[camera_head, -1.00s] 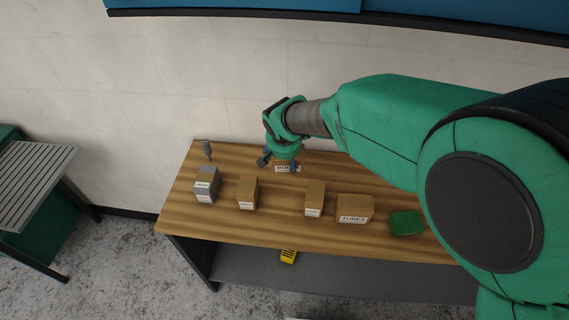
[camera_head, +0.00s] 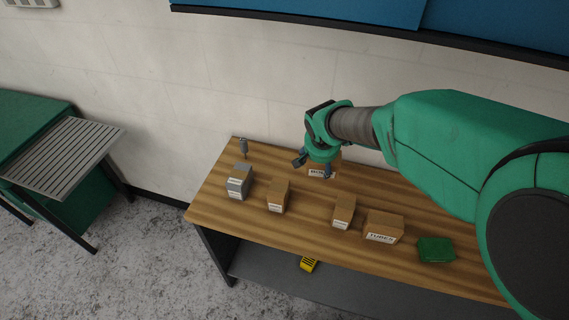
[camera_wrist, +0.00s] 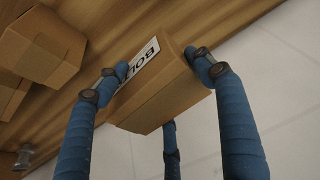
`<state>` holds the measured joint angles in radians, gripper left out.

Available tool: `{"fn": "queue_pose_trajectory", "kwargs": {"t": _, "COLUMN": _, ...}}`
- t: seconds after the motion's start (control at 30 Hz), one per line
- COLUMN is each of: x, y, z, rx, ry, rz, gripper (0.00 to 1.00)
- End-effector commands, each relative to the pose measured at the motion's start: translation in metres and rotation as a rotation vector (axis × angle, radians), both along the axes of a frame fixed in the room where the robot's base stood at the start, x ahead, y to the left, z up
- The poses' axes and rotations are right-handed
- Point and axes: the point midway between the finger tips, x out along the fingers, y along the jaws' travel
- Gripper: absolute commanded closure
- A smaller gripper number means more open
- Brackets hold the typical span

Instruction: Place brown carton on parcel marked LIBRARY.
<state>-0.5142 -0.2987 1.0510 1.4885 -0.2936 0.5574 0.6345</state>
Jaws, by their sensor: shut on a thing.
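My gripper (camera_head: 316,167) is at the back of the wooden bench, its blue fingers around a brown carton (camera_head: 322,172). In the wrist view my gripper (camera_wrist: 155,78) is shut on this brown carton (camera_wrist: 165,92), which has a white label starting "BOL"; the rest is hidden. I cannot tell whether the carton touches the bench. No label reading LIBRARY is legible. Labelled parcels in front are a grey parcel (camera_head: 239,183), a narrow brown box (camera_head: 279,195), another narrow brown box (camera_head: 344,209) and a wider brown box marked TUBES (camera_head: 384,226).
The wooden bench (camera_head: 240,210) stands against a pale wall. A green item (camera_head: 435,249) lies at its right and a small grey object (camera_head: 244,146) stands at the back left. A yellow item (camera_head: 309,265) is on the lower shelf. Bare wood separates the boxes.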

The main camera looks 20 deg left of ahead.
Motion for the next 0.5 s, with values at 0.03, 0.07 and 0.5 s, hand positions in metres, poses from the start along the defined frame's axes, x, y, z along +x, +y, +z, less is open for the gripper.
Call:
{"fn": "queue_pose_trajectory", "kwargs": {"t": 0.03, "x": 0.001, "y": 0.0, "z": 0.002, "rx": 0.001, "ry": -0.002, "rz": 0.0, "gripper": 0.9}}
{"fn": "queue_pose_trajectory", "kwargs": {"t": 0.07, "x": 0.001, "y": 0.0, "z": 0.002, "rx": 0.001, "ry": -0.002, "rz": 0.0, "gripper": 0.9}}
{"fn": "queue_pose_trajectory", "kwargs": {"t": 0.5, "x": 0.001, "y": 0.001, "z": 0.062, "rx": 0.003, "ry": -0.004, "rz": 0.0, "gripper": 0.9}}
